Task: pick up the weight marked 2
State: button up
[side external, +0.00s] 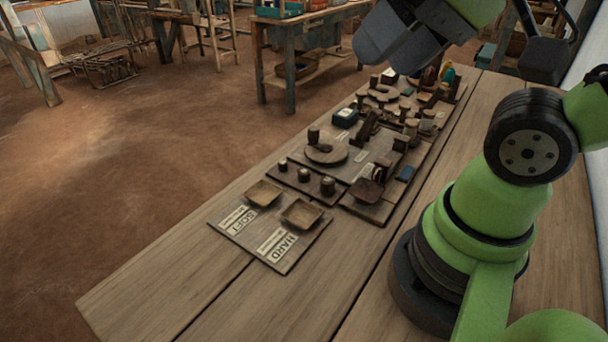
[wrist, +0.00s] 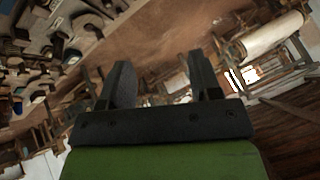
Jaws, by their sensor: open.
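In the side view my wrist is at the top edge, high above the far part of the table, and the fingertips are not clear.
Two shallow trays, one (side external: 263,193) by a SOFT label and one (side external: 301,213) by a HARD label, sit on a board nearest the camera. A round disc (side external: 326,151) with a peg stands behind the weights. A dark bowl (side external: 367,190) is to their right. The table's front is bare.

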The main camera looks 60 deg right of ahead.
jog(key=shift+w, duration=0.1)
jog(key=n+g+h, duration=0.1)
jog(key=g+h, duration=0.1)
jog(key=g, duration=0.5)
send_over(304, 171)
jog(key=f, duration=2.4)
jog(key=shift+a, duration=0.35)
jog(key=shift+d+f, duration=0.2)
jog(key=shift+f, duration=1.35)
jog(key=shift+d+f, duration=0.2)
jog(key=shift+f, duration=1.3)
jog(key=c, duration=1)
